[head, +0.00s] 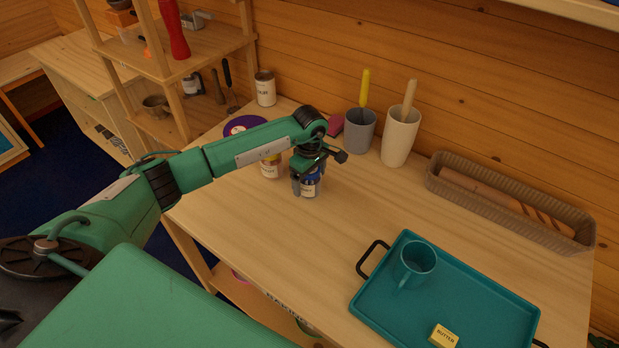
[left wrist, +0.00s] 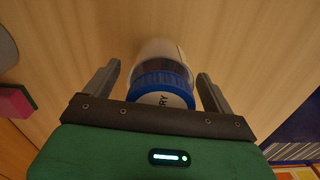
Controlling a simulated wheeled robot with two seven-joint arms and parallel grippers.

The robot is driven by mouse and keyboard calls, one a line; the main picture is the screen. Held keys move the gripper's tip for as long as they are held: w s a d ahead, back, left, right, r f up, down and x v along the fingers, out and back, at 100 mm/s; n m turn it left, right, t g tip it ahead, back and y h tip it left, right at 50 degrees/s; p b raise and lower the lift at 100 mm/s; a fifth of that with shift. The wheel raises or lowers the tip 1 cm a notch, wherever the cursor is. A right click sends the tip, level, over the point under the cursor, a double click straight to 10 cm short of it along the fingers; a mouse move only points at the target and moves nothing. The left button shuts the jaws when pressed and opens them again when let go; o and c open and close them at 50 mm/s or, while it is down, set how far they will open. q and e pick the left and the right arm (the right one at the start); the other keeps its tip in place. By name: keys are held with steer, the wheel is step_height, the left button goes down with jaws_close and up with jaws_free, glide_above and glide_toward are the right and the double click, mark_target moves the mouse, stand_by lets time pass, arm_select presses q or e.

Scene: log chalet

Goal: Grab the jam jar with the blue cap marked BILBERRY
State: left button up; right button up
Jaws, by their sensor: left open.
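The jam jar with the blue cap (head: 311,184) stands on the wooden table in the head view, partly hidden by my left gripper (head: 304,180). In the left wrist view the blue-capped jar (left wrist: 163,85) sits between the two fingers of my left gripper (left wrist: 160,88). The cap's top carries letters ending in "RY"; the rest is hidden. The fingers are open, one on each side of the jar, with gaps showing. Another jar with a yellowish top (head: 271,166) stands close by to the left. My right gripper is not in view.
A grey cup (head: 360,132) and a white cup (head: 401,138) with handles sticking out stand behind to the right. A teal tray (head: 450,295) holds a mug (head: 417,262) and butter (head: 443,336). A long basket (head: 510,207) lies at the wall. A labelled can (head: 265,89) stands at the back.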

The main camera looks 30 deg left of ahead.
arm_select(q)
steer(key=shift+c, duration=0.4)
steer(key=c, duration=1.1)
steer(key=shift+c, duration=0.8)
steer(key=shift+r, duration=0.1)
